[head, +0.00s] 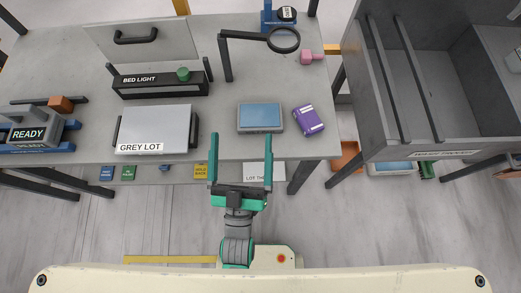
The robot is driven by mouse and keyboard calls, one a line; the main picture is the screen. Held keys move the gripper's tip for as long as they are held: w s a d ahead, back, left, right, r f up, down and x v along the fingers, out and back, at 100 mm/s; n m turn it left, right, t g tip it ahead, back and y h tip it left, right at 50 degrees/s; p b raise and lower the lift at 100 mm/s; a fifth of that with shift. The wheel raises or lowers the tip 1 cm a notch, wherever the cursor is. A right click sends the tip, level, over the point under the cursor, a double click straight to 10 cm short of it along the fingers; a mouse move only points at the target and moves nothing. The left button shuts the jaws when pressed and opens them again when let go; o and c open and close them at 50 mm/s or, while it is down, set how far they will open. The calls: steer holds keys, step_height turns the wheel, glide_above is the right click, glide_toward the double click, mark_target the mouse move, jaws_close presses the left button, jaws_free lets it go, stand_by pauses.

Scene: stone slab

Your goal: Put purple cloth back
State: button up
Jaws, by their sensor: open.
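A small purple bundle (308,120) with a pale label lies tilted near the right front of the grey slab table; it is the only purple thing I see, and I cannot tell for sure that it is cloth. My gripper (241,138) has two green fingers spread wide apart, with nothing between them. It is at the table's front edge, left of and nearer than the purple bundle, and not touching it.
A blue-topped box (260,118) lies just left of the bundle. A GREY LOT box (155,130), a BED LIGHT box (160,84) and a magnifier (283,40) stand on the table (225,145). An open grey bin (440,90) is at right. Coloured tags (201,171) show below the front edge.

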steer(key=s+d+f+m+g, duration=0.1)
steer(key=s+d+f+g, duration=0.1)
steer(key=s+f, duration=0.4)
steer(key=s+d+f+m+g, duration=0.1)
steer(key=s+d+f+g, duration=0.1)
steer(key=s+f+g, duration=0.3)
step_height(320, 180, down, 2)
steer(key=shift+s+d+f+y, duration=0.15)
steer(key=shift+s+d+y, duration=0.25)
steer(key=shift+s, duration=0.8)
